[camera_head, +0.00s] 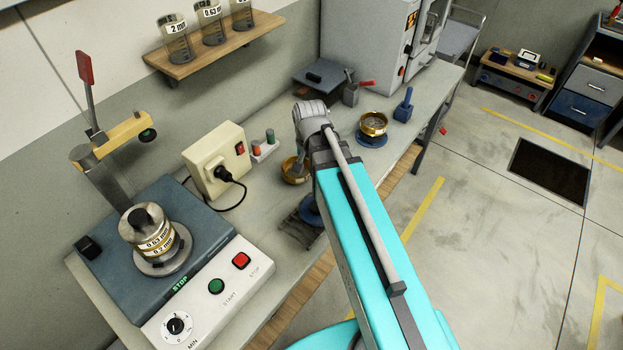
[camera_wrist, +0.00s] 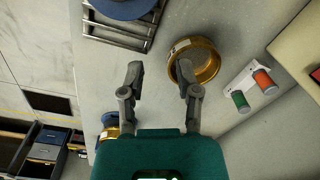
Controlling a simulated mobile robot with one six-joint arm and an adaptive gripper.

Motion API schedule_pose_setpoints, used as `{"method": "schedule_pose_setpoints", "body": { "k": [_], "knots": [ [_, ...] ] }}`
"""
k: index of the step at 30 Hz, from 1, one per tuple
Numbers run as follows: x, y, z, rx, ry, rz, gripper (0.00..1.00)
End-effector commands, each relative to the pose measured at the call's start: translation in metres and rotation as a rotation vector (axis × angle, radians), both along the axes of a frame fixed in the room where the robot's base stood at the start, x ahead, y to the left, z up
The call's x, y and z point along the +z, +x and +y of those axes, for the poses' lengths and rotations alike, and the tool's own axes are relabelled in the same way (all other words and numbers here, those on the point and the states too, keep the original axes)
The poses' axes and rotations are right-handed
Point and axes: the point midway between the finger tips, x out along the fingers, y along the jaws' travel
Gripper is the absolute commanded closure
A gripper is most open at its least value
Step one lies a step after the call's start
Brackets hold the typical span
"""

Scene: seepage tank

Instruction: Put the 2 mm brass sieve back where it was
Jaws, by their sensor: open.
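A brass sieve (camera_wrist: 208,55) with a pale label lies on the bench in the wrist view. It also shows in the head view (camera_head: 293,174), partly behind my arm. Its label is too small to read. My gripper (camera_wrist: 160,72) is open and empty, with its right finger overlapping the sieve's left rim in the picture; I cannot tell whether they touch. Another brass sieve (camera_head: 374,122) sits on a blue round base farther along the bench. A sieve stack (camera_head: 154,240), labelled 0.63 mm and 0.2 mm, stands on the shaker (camera_head: 200,215).
A dark wire rack (camera_wrist: 118,32) and a blue disc (camera_wrist: 122,8) lie beside the sieve. A holder with red and green pieces (camera_wrist: 247,84) stands to its right. A socket box (camera_head: 217,158) is by the wall. A shelf (camera_head: 215,48) holds labelled jars, one marked 2 mm.

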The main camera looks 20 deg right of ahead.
Motion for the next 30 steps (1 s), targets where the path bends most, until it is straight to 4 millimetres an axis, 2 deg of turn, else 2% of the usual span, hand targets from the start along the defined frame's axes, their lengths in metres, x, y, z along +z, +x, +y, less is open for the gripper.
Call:
{"method": "schedule_pose_setpoints", "body": {
  "k": [1, 6, 12, 18, 30],
  "knots": [
    [0.000, -0.010, 0.001, 0.062, -0.004, 0.000, 0.57],
    [0.000, -0.031, 0.003, 0.285, -0.017, 0.002, 0.57],
    [0.000, -0.047, 0.004, 0.472, -0.029, 0.004, 0.57],
    [0.000, -0.052, 0.005, 0.540, -0.031, 0.006, 0.57],
    [0.000, -0.051, 0.005, 0.541, -0.032, 0.005, 0.57]
  ]
}}
